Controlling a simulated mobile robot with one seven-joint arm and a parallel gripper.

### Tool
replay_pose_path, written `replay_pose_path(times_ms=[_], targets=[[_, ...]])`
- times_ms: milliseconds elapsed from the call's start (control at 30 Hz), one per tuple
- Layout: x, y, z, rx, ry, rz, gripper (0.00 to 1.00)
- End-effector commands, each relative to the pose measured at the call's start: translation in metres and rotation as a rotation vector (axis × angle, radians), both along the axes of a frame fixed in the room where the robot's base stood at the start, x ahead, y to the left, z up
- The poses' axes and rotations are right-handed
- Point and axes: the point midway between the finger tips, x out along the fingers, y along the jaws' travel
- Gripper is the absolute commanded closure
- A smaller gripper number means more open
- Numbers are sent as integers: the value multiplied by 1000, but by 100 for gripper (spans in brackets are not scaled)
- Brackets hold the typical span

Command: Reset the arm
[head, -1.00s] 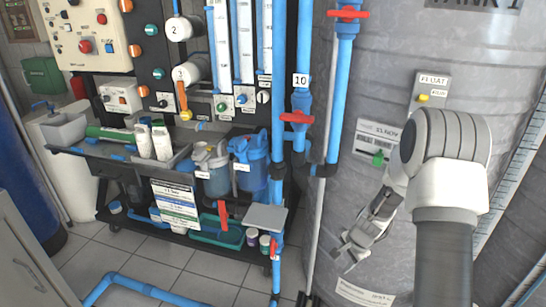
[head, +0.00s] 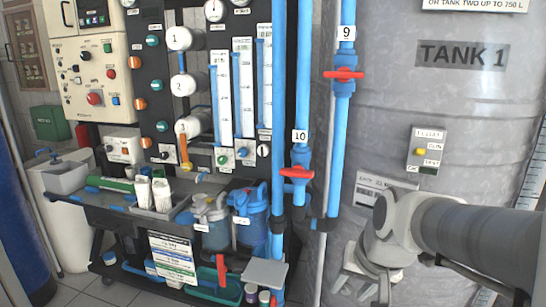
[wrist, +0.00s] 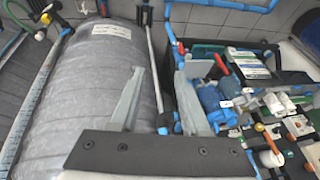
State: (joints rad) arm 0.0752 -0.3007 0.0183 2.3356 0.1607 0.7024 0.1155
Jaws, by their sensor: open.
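My gripper (wrist: 160,98) is open and empty in the wrist view, its two grey fingers spread apart with only background between them. In the head view my arm reaches in from the right edge, and its bent joint is in front of the grey tank (head: 400,105). The gripper end in the head view is low in the picture, partly hidden by the arm. The tank also shows in the wrist view (wrist: 95,90), left of and behind the fingers. No contact with the tank or pipes can be made out.
Blue pipes with red valve handles, 9 (head: 344,75) and 10 (head: 296,173), stand left of my arm. The rack's dark shelf (head: 110,203) carries bottles and blue filter housings (head: 247,222). A small control box (head: 427,150) is on the tank.

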Motion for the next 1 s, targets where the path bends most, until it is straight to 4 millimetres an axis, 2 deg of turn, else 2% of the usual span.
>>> replay_pose_path(times_ms=[33, 200, 467, 500, 533, 767, 1000], targets=[[-14, 1, 9, -22, -19, 29, 54], [-56, 1, 25, -95, -50, 122, 54], [-108, -3, 35, -190, -90, 223, 54], [-112, -4, 42, -201, -93, 233, 54], [-110, -4, 55, -198, -89, 231, 54], [-109, -4, 107, -196, -87, 228, 54], [-109, -4, 170, -195, -87, 228, 54]])
